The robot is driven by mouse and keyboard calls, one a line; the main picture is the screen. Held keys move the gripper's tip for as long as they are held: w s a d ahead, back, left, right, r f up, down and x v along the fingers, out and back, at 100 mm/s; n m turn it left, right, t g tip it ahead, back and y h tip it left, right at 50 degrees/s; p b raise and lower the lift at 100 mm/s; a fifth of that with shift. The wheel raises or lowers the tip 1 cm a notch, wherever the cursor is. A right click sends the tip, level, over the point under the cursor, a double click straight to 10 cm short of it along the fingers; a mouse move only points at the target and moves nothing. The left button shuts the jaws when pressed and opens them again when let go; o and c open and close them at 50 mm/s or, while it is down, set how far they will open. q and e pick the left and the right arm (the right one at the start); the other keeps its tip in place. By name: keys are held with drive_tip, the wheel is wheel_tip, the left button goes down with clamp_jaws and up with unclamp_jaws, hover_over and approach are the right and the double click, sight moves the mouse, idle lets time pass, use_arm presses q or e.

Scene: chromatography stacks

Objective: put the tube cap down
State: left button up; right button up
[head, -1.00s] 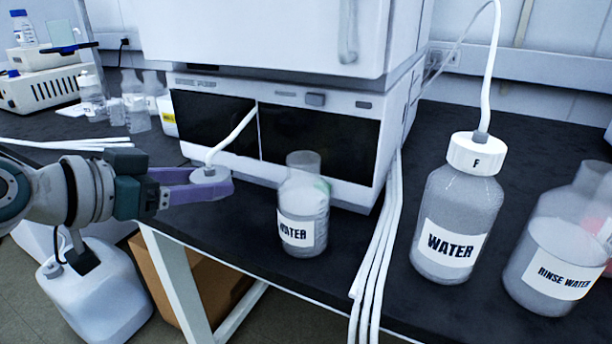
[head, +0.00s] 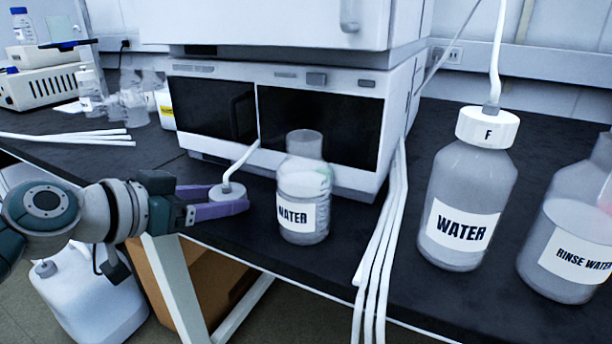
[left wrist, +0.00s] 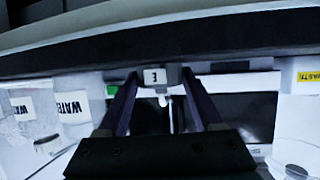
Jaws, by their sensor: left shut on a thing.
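The tube cap (head: 227,191) is a white round cap with a white tube (head: 242,160) rising from it toward the front of the instrument. My left gripper (head: 222,206) is shut on the cap, low over the black bench, left of the open water bottle. I cannot tell whether the cap touches the bench. In the left wrist view the cap (left wrist: 154,77) shows a letter label between the two purple fingers. My right gripper is not in view.
An uncapped bottle labelled WATER (head: 303,190) stands just right of the cap. A larger capped WATER bottle (head: 462,200) and a rinse water bottle (head: 570,250) stand farther right. The instrument (head: 270,75) stands behind. White tubes (head: 385,240) run over the bench's front edge.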

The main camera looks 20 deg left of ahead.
use_arm(q)
drive_tip(key=shift+f, duration=0.2)
drive_tip(key=o, duration=1.4)
drive_tip(key=shift+r, duration=0.1)
